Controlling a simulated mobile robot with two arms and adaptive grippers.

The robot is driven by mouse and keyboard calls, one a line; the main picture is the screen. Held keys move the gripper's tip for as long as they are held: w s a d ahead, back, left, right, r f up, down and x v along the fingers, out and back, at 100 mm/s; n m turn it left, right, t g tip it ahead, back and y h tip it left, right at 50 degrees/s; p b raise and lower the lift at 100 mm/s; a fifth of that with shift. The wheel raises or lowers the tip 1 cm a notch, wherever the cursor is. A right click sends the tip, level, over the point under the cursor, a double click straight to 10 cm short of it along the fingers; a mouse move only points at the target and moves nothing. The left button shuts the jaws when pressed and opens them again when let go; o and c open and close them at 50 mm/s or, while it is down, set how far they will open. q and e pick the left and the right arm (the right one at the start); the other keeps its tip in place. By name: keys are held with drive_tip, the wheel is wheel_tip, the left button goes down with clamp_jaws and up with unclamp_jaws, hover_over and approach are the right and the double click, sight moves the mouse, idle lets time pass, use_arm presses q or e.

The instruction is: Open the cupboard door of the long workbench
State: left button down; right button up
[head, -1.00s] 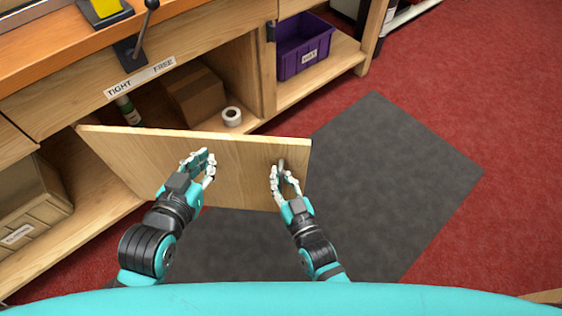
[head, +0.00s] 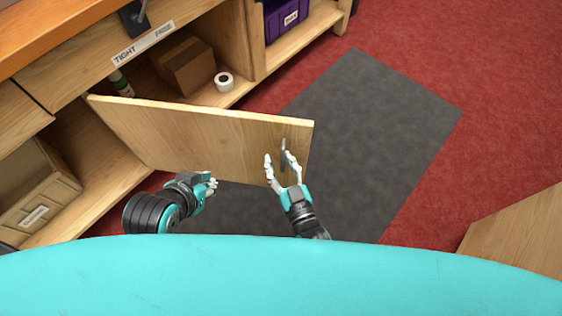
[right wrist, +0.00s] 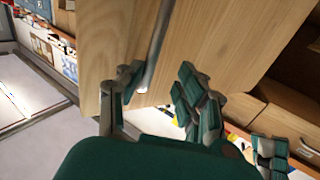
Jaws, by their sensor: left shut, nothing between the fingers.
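The cupboard door (head: 200,138) is a pale wooden panel, swung out from the long workbench (head: 60,75), with the cupboard behind it visible. Its upright metal bar handle (head: 284,154) is near the free edge. My right gripper (head: 279,160) is open at the handle. In the right wrist view, the handle (right wrist: 155,45) runs between the spread fingers of my right gripper (right wrist: 157,95); whether either finger touches it is unclear. My left gripper (head: 211,184) is shut and empty, at the door's lower edge, left of the right gripper.
Inside the cupboard are a cardboard box (head: 186,66) and a white tape roll (head: 224,82). Grey mat (head: 370,130) lies clear; a wooden surface (head: 520,235) stands at lower right.

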drive_tip(key=shift+s, duration=0.25)
drive_tip(key=v, duration=1.1)
drive_tip(key=shift+s+d, duration=0.25)
drive_tip(key=shift+s, duration=0.1)
